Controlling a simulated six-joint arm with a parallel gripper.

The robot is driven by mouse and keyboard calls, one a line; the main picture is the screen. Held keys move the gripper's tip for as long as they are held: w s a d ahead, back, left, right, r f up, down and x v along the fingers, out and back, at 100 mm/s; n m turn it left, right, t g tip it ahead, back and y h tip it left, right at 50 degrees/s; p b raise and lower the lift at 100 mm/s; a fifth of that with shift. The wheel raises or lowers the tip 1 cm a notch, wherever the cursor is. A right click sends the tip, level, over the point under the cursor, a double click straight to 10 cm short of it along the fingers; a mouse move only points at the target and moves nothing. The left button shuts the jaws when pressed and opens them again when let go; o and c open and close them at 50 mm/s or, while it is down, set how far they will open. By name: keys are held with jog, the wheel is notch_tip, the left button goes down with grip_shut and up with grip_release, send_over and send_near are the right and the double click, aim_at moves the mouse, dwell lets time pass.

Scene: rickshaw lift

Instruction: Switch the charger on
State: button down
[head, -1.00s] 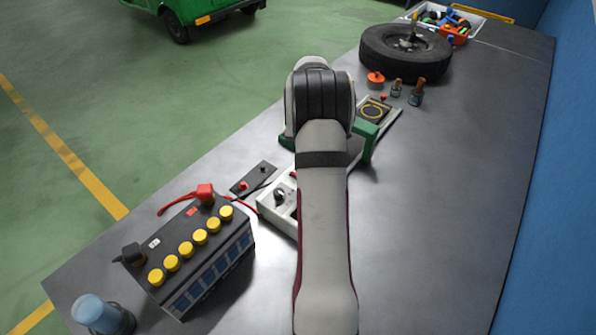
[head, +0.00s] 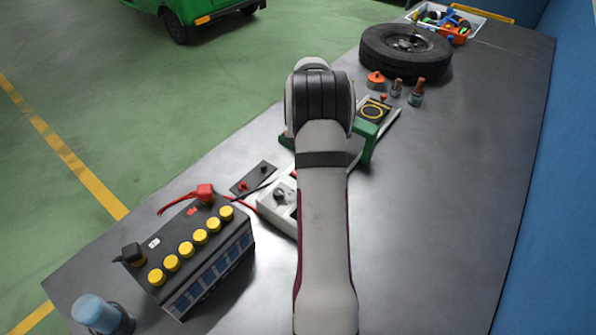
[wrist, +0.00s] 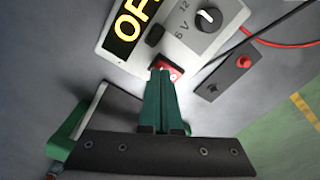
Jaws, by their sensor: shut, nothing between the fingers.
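The charger (wrist: 185,40) is a pale box with a dark display (wrist: 130,22) whose yellow letters read "OF", cut off by the frame edge. It has a dial (wrist: 208,18) marked 6 V and 12, and a red rocker switch (wrist: 173,71). My gripper (wrist: 160,76) has dark green fingers, shut and empty. Their tips are at the red switch and cover part of it; I cannot tell whether they touch it. In the head view the charger (head: 268,208) lies partly behind my arm, which hides the fingers.
A battery (head: 195,250) with yellow caps stands left of the charger, with a red clamp (head: 205,192) on it. A small black panel (head: 254,179) with a red knob lies beside the charger. A tyre (head: 405,52) lies farther back. The right side of the bench is clear.

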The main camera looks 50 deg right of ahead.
jog(key=shift+f, duration=0.8)
jog(key=shift+r, duration=3.5)
